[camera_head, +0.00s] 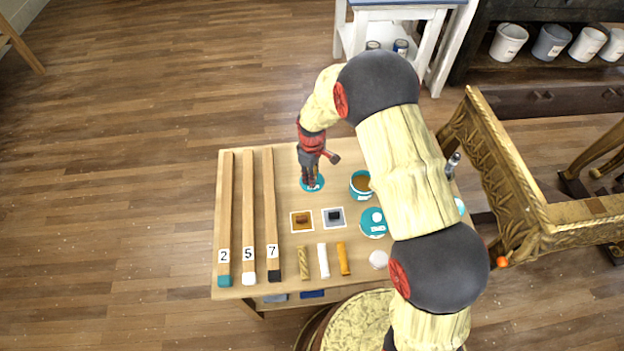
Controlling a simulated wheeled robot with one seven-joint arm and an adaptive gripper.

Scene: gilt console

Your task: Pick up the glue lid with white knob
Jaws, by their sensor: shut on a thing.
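My gripper (311,183) points down at the back middle of the wooden worktop. It is shut on a round teal lid (319,184) with a small pale label. The fingers hide the middle of this lid, so its knob does not show clearly. I cannot tell whether the lid rests on the worktop or is slightly raised. A second teal round piece (368,230) with a white knob and a white label sits nearer the front right. An open teal pot (356,194) with brown contents stands just right of my gripper.
Three long sticks (248,220) marked 2, 5 and 7 lie at the left of the worktop (290,282). Two small square samples (302,221) and several short bars (323,261) lie in front of my gripper. A gilt console (520,170) stands at the right. My arm hides the worktop's right part.

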